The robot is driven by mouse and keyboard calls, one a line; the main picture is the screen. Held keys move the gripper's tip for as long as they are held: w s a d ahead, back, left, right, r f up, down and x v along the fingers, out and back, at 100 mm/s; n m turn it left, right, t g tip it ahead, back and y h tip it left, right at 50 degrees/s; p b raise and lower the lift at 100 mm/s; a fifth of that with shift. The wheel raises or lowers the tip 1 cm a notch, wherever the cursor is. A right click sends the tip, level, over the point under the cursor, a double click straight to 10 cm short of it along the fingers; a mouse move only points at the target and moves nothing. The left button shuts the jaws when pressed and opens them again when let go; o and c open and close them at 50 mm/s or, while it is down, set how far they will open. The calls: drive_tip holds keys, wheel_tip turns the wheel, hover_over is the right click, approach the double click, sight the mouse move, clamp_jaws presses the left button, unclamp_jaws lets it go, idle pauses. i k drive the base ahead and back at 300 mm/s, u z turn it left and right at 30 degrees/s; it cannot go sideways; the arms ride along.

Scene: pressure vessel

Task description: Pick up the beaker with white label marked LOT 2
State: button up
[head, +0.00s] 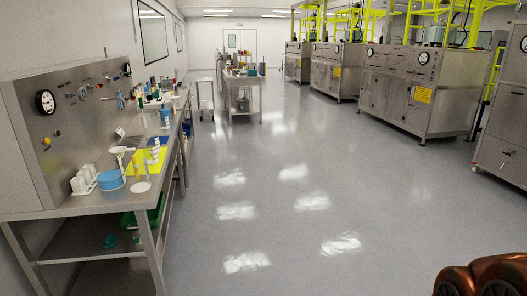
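No beaker with a readable LOT 2 label can be made out; the small items on the left bench are too small to read. The steel workbench (100,200) runs along the left wall. White containers (83,180) stand near its front end, beside a round blue item (110,180). A yellow mat (153,163) lies behind them, with small whitish items on and around it. Several bottles and vessels stand farther back on the bench. My gripper is not in view; a glossy brown-orange part at the lower right seems to be mine.
A steel panel with gauges (75,120) rises behind the bench. A green bin (143,215) sits on the lower shelf. A second table (242,82) and a cart (205,97) stand farther back. Large steel machines (405,90) line the right. The grey floor (270,190) between is clear.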

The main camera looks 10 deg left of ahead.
sight(150, 150)
drive_tip(key=z, duration=0.1)
drive_tip(key=i, duration=1.85)
drive_tip(key=u, duration=0.85)
drive_tip(key=i, duration=1.5)
drive_tip(key=u, duration=1.3)
drive_tip(key=i, duration=0.35)
drive_tip(key=z, duration=1.25)
drive_tip(key=i, duration=5.05)
